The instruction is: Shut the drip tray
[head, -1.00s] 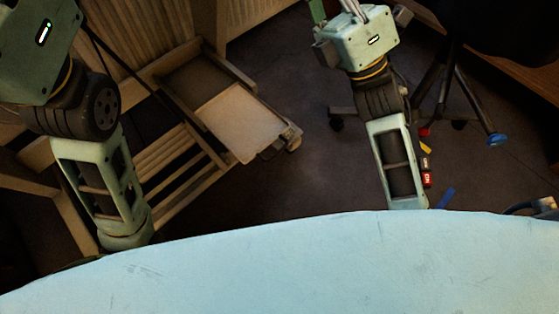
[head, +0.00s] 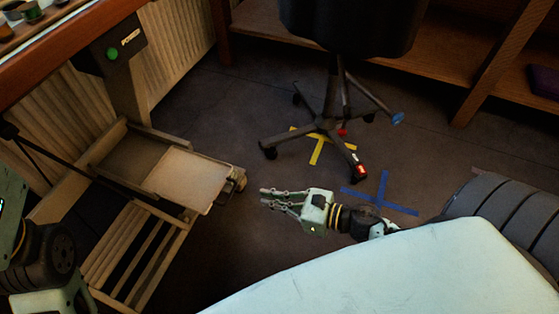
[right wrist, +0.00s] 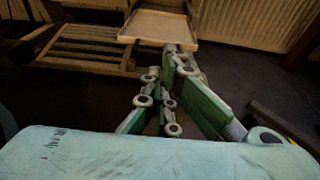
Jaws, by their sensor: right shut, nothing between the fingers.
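The drip tray (head: 185,178) is a pale, flat tray pulled out of a wooden frame below the table at the left of the head view. Its front end, with a dark fitting, sticks out over the floor. It also shows at the top of the right wrist view (right wrist: 160,27). My right gripper (head: 265,197) is shut and empty, just right of the tray's front end, with fingers pointing left toward it. In the right wrist view the fingers (right wrist: 174,62) overlap the tray's near edge; I cannot tell whether they touch. My left gripper is out of view.
A slatted wooden rack (head: 130,240) lies below the tray. A dark chair on a wheeled base (head: 335,130) stands at the upper middle. Blue tape (head: 381,196) and yellow tape (head: 317,150) mark the floor. The floor between rack and chair is clear.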

